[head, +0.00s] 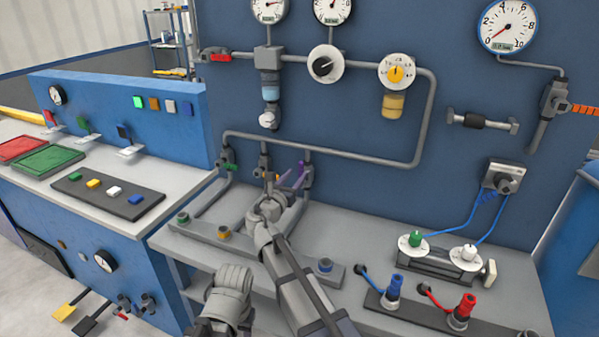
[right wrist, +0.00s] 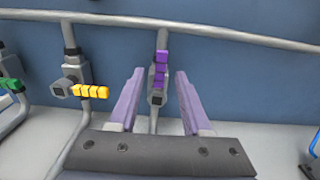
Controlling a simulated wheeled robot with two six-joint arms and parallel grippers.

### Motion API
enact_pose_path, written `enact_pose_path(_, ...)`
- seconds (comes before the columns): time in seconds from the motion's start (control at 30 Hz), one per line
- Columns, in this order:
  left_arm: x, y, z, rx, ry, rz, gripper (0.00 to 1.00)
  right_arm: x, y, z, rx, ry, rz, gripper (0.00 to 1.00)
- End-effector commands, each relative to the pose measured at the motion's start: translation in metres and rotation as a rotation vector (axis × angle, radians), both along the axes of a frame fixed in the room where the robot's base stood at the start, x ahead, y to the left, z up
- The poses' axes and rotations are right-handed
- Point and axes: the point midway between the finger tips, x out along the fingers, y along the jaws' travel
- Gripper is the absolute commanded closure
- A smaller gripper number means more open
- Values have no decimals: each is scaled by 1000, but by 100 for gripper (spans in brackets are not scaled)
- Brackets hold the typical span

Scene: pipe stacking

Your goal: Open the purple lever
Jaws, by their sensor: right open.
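The purple lever (right wrist: 161,70) points up from a grey valve on a vertical pipe, roughly in line with the pipe. It also shows in the head view (head: 301,171). My right gripper (right wrist: 160,88) is open, its two purple-grey fingers apart on either side of the lever in the picture. The lever lies ahead between them, and I see no contact. In the head view the right gripper (head: 282,180) is at the valve row, small and partly hidden by its own wrist. My left gripper does not show.
A yellow lever (right wrist: 92,91) sticks out sideways from the valve to the left, near the left finger. A green lever (right wrist: 10,84) is farther left. A horizontal pipe (right wrist: 200,30) runs above the valves.

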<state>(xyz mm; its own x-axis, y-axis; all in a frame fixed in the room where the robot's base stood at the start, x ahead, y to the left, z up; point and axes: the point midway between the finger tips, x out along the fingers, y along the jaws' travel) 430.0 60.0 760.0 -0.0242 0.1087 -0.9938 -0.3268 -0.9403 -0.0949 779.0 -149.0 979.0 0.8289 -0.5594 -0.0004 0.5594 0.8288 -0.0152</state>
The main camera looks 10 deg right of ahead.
Motion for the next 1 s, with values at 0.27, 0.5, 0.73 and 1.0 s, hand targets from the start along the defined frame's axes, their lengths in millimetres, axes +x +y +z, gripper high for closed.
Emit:
enact_pose_path(0.27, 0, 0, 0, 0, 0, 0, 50, -23, 15, 0, 0, 0, 1, 51)
enact_pose_path(0.5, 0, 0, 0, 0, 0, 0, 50, -24, 16, 0, 0, 0, 0, 51)
enact_pose_path(0.73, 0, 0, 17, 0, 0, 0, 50, -24, 16, 17, 0, 0, 0, 51)
enact_pose_path(1.0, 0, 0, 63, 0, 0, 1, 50, -24, 16, 63, 0, 0, 0, 51)
